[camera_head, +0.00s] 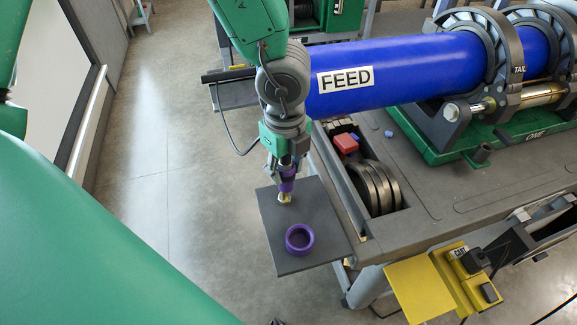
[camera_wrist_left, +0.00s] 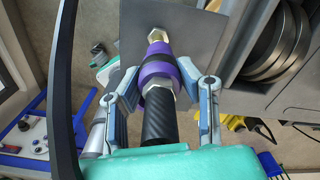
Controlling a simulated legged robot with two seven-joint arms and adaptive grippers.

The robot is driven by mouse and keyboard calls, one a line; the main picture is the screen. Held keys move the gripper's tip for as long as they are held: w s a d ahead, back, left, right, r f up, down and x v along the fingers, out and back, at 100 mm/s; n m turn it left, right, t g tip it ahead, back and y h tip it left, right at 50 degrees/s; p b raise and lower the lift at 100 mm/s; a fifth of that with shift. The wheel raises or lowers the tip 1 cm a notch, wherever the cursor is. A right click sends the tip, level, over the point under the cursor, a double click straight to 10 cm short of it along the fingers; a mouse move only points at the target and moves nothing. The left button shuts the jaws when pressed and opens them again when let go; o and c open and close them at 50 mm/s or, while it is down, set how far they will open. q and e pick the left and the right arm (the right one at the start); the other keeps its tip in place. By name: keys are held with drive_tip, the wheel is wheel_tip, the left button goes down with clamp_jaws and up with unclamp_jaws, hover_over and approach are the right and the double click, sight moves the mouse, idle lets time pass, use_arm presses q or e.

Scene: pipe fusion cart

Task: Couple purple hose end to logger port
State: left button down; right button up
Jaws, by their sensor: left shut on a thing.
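My left gripper (camera_head: 287,166) points down over the dark plate and is shut on the purple hose end (camera_head: 287,184). In the left wrist view, my left gripper's (camera_wrist_left: 160,82) fingers sit either side of the hose end's purple collar (camera_wrist_left: 157,66). A brass tip (camera_wrist_left: 158,37) sticks out beyond the collar, and a black ribbed sleeve (camera_wrist_left: 160,117) lies on the near side. The tip is over or at the plate; I cannot tell whether it touches. I cannot make out a logger port for certain. My right gripper is not in view.
A purple ring (camera_head: 299,240) sits on the dark plate (camera_head: 272,220) at the cart's corner. Dark discs (camera_head: 378,188) and a red block (camera_head: 346,143) are right of the gripper. A blue FEED pipe (camera_head: 410,75) lies behind. A yellow unit (camera_head: 465,265) is at front right. Floor left is clear.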

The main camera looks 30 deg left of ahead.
use_arm(q)
drive_tip(key=shift+f, duration=0.1)
drive_tip(key=shift+a+f, duration=0.15)
drive_tip(key=shift+f, duration=0.1)
drive_tip(key=shift+f+b, duration=0.1)
drive_tip(key=shift+b, duration=0.25)
drive_tip(key=shift+d+f, duration=0.25)
drive_tip(key=shift+f+b, duration=0.3)
drive_tip(key=shift+b, duration=0.15)
drive_tip(key=shift+a+r, duration=0.1)
drive_tip(key=shift+a, duration=0.05)
drive_tip(key=shift+r+p, duration=0.3)
drive_tip(key=shift+p, duration=0.1)
drive_tip(key=shift+r+p, duration=0.3)
drive_tip(key=shift+r, duration=0.05)
